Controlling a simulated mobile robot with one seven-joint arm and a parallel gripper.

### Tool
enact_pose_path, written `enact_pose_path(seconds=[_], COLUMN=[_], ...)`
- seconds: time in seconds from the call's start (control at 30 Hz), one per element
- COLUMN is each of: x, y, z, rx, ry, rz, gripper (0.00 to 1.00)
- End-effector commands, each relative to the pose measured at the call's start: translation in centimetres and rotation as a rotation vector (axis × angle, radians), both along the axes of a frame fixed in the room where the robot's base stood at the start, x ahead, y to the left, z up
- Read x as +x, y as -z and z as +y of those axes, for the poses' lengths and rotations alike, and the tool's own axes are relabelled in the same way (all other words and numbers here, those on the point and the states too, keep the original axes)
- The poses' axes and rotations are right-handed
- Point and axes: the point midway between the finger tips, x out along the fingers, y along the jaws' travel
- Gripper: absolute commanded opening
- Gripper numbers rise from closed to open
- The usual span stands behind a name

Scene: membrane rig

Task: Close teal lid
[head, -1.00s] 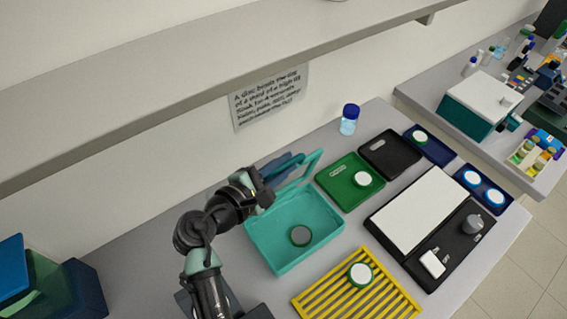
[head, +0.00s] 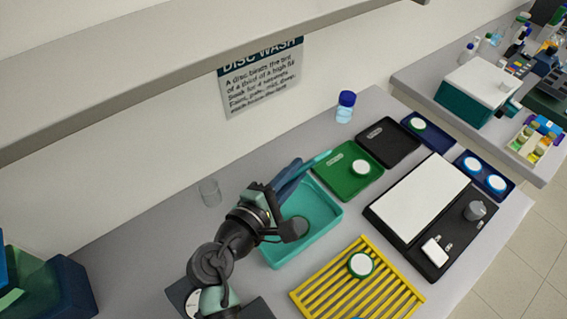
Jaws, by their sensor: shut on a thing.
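The teal box (head: 325,220) stands on the bench in front of my arm, with its inside partly in view. A dark round disc (head: 294,229) shows over the box floor beside my wrist, which partly covers the box's left side.
A green tray (head: 333,185) with a white disc is close behind the box to the right. A yellow rack (head: 390,300) stands in front, with another disc. A clear beaker (head: 210,192) is left of my arm. A shelf (head: 150,95) overhangs the back.

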Motion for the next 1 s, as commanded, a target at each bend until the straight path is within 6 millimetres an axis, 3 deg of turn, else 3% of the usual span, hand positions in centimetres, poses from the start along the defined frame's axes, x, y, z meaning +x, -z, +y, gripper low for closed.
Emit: enact_pose_path(seconds=[0.03,0.4,0.7,1.0], x=[-0.8,-4.4,-5.4,-5.7], y=[1.6,5.0,7.0,7.5], z=[-0.5,-3.2,-3.9,-4.0], rx=[0.023,0.161,0.160,0.159], ry=[0.000,0.001,-0.001,-0.001], rz=[-0.032,-0.220,-0.217,-0.216], gripper=[0.00,0.00,0.00,0.00])
